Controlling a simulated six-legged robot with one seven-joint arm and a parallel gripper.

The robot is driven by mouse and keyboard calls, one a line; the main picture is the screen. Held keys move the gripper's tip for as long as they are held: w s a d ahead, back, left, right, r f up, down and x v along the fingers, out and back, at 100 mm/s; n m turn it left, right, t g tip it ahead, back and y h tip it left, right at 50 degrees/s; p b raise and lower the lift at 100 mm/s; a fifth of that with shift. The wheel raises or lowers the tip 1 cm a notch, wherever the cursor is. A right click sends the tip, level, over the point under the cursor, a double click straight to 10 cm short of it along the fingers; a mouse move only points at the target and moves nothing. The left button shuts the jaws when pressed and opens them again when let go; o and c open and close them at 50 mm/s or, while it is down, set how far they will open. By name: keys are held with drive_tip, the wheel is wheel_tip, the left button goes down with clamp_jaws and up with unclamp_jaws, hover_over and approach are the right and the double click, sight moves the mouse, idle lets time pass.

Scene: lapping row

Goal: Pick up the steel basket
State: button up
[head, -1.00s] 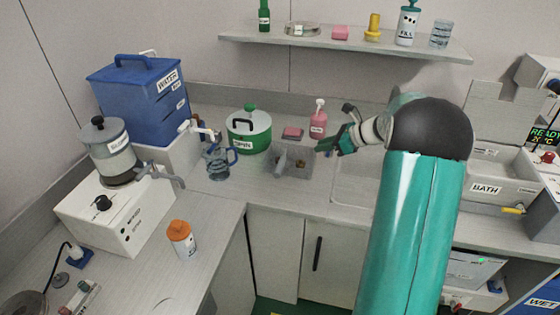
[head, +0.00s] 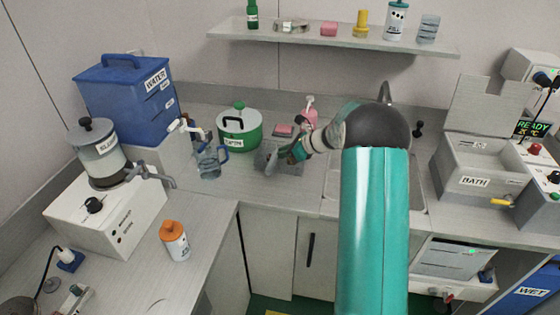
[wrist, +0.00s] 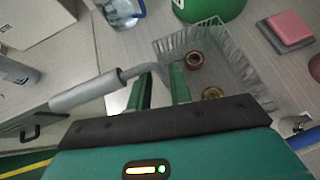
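The steel basket (wrist: 238,68) is a wire-mesh tray with a bent handle (wrist: 90,92) that has a thick grey grip. It holds a reddish ring and a brass-coloured ring. In the head view the basket (head: 291,168) sits on the counter, partly hidden by my gripper (head: 290,154). In the wrist view my gripper (wrist: 160,75) is open, its two green fingers apart at the basket's near side. The thin bent part of the handle crosses by the fingertips; I cannot tell whether it touches them.
A blue-handled jug (head: 209,161) and a green-and-white spinner pot (head: 240,129) stand left of the basket. A pink block (head: 283,130) and pink bottle (head: 310,111) are behind it. A sink (head: 410,190) lies to the right. The counter's front edge is close.

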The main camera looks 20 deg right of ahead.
clamp_jaws()
idle(1.4)
